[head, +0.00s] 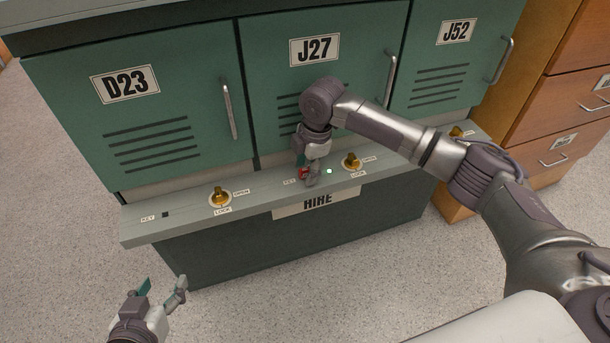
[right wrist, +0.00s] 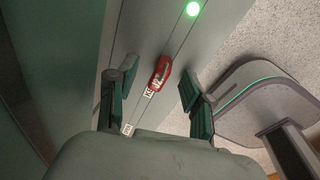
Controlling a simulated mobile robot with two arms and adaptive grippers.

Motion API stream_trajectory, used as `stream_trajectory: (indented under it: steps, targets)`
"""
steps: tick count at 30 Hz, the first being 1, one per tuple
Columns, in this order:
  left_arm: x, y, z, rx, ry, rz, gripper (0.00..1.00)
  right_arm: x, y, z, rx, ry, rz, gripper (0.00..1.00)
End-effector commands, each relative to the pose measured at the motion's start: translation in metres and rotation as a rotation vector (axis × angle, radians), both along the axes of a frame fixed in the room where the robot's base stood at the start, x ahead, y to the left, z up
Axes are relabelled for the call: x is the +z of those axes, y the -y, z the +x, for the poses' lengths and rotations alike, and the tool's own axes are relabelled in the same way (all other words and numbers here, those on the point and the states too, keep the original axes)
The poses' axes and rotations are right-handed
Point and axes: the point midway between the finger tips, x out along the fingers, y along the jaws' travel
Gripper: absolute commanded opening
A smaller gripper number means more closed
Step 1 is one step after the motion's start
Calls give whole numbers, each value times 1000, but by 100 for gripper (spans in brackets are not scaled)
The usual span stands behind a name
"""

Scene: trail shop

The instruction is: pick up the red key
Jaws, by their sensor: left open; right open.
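The red key (head: 303,173) stands at the KEY spot on the grey ledge (head: 180,231) below locker J27. In the right wrist view the red key (right wrist: 160,73) shows between the two fingers, with space on each side. My right gripper (head: 308,177) is over the key at the ledge, pointing down and open, and partly hides the key in the head view. It also shows in the right wrist view (right wrist: 155,100). My left gripper (head: 162,287) is open and empty, low in front of the ledge's left end.
Green lockers D23 (head: 139,120), J27 (head: 287,84) and J52 (head: 436,71) stand behind the ledge. Brass knobs (head: 219,197) (head: 351,162) rise from it, one close to the right gripper. A green light (head: 329,171) glows beside the key. Wooden drawers (head: 566,108) stand at right.

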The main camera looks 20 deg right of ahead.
Motion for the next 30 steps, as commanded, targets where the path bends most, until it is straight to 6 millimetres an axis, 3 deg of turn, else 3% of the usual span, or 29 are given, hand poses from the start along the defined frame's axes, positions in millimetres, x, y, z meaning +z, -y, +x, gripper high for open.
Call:
stream_trajectory:
  steps: [7, 16, 30]
  targets:
    - [1, 0, 1, 0, 6, -1, 60, 0, 0, 0, 1, 0, 0, 49]
    - [1, 0, 1, 0, 5, -1, 60, 0, 0, 0, 1, 0, 0, 0]
    - [-2, -1, -2, 0, -22, 4, 60, 5, 0, 1, 0, 5, 1, 0]
